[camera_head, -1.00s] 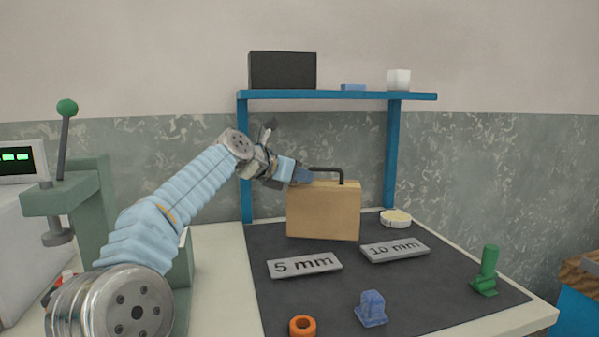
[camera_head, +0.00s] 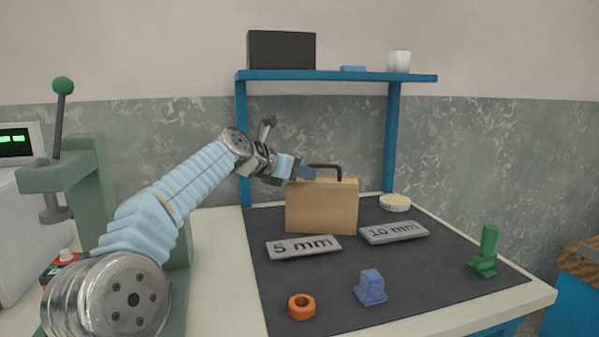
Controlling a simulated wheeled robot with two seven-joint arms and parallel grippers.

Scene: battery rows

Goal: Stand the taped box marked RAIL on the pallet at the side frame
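A tan box (camera_head: 322,207) with a dark handle (camera_head: 327,166) is upright over the dark mat. No RAIL mark or tape can be made out on the face I see. My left gripper (camera_head: 301,173) reaches in from the left and is at the left end of the handle, apparently shut on it. Its fingertips are small and partly hidden. I cannot tell whether the box's bottom touches the mat. My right gripper is out of view. At the right edge, a wooden top (camera_head: 583,258) on a blue frame is only partly visible; it may be the pallet.
On the mat (camera_head: 420,282) lie the 5 mm plate (camera_head: 303,247), the 10 mm plate (camera_head: 394,232), an orange ring (camera_head: 301,306), a blue block (camera_head: 370,288), a green piece (camera_head: 485,251) and a round tin (camera_head: 395,202). A blue shelf (camera_head: 350,76) stands behind. A green press (camera_head: 70,180) is left.

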